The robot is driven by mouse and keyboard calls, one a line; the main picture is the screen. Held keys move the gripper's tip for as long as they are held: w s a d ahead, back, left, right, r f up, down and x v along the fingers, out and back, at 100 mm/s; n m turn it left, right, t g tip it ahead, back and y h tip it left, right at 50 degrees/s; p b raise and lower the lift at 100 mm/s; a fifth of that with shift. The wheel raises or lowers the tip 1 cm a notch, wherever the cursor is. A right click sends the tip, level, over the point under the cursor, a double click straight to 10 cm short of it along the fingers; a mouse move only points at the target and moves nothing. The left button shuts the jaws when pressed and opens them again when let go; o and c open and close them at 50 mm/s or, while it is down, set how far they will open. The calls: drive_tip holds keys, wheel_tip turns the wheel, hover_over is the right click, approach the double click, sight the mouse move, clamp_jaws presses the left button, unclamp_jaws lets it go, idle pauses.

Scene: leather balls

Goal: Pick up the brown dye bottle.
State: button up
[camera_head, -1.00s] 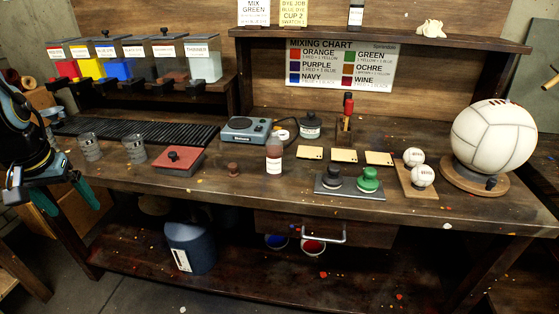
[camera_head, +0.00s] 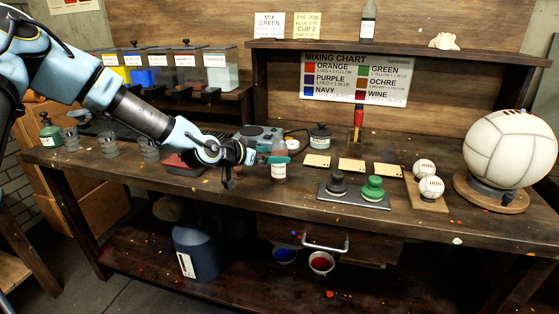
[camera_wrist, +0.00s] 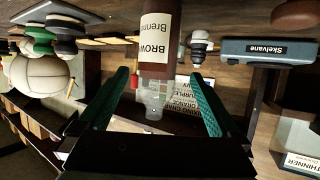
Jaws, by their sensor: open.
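The brown dye bottle (camera_head: 279,171) stands upright on the workbench, with a white label and a clear upper part. In the wrist view the bottle (camera_wrist: 160,60) appears upside down, and its label reads "BROW" before it curves away. My gripper (camera_head: 268,159) is at the bottle's left in the head view, at about the height of its upper part. In the wrist view my gripper (camera_wrist: 160,75) is open, with one green finger on each side of the bottle's neck and shoulder. Gaps show between bottle and both fingers. Part of the bottle's upper end is hidden by the fingers in the head view.
The bench front is mostly clear.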

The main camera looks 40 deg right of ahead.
sight(286, 155)
drive_tip(key=p+x, duration=0.2)
drive_tip(key=x, duration=0.3)
drive_tip(key=shift+s+d+p, duration=0.2)
drive_tip(key=shift+p, duration=0.2)
drive_tip(key=shift+w+d+f, duration=0.1)
drive_tip(key=shift+d+f, duration=0.2)
drive_tip(key=shift+d, duration=0.15)
clamp_jaws()
